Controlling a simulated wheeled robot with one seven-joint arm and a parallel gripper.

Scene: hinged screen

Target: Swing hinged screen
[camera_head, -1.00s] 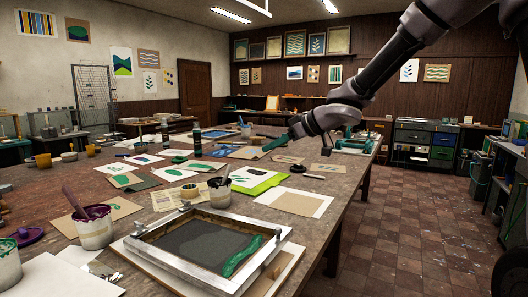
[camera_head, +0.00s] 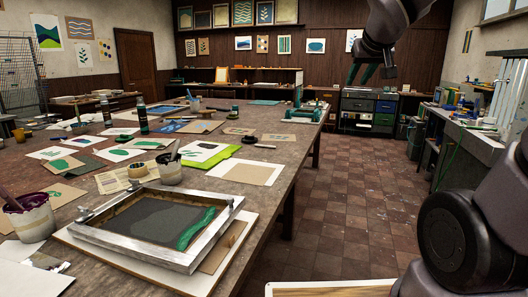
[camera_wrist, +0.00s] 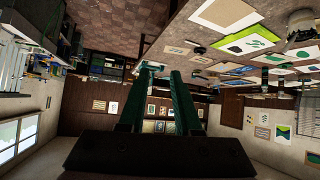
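The hinged screen is a pale metal-edged frame (camera_head: 205,248) with dark grey mesh, lying flat on the near part of the table. A streak of green ink (camera_head: 196,229) lies along the right side of its mesh. Small clamps (camera_head: 85,213) sit at its far left edge. My gripper (camera_head: 361,84) hangs in the air at the upper right, well away from the screen and beyond the table's right edge. Its two green fingers (camera_wrist: 162,70) show a gap with nothing between them in the wrist view. The screen does not show clearly in the wrist view.
The worktable (camera_head: 262,205) holds prints, papers, bottles and ink pots. A white pot (camera_head: 30,222) with a purple tool stands left of the screen; a grey pot (camera_head: 170,171) stands behind it. Tiled floor (camera_head: 340,205) is open right of the table. A cluttered bench (camera_head: 470,135) stands at right.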

